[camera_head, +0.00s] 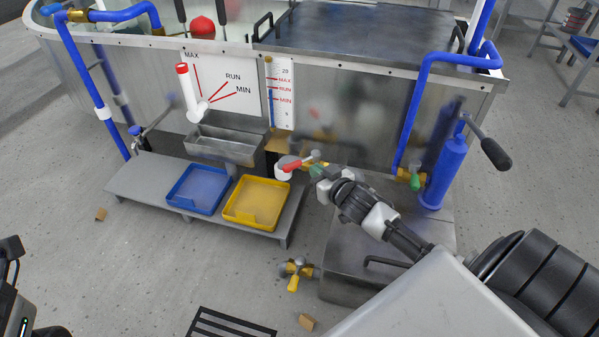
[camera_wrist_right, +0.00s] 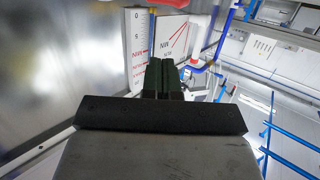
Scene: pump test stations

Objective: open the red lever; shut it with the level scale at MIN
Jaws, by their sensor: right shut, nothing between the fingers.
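The red lever (camera_head: 293,166) sticks out to the left on a valve at the tank's lower front, above a white pipe end (camera_head: 285,174). My right gripper (camera_head: 318,172) is shut and empty, with its green fingertips right beside the lever's valve; I cannot tell whether they touch. Its closed fingers (camera_wrist_right: 163,77) also show in the right wrist view. The level scale (camera_head: 284,92) has MAX, RUN and MIN marks; its blue column appears to end near RUN, above MIN. The scale shows upside down in the wrist view (camera_wrist_right: 138,45). My left gripper is not visible.
A blue tray (camera_head: 198,190) and a yellow tray (camera_head: 256,203) stand on a grey bench (camera_head: 138,178). A white pointer handle (camera_head: 188,92) is on the tank front. A blue pump (camera_head: 445,170) stands at right. A yellow-handled valve (camera_head: 297,272) lies on the floor.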

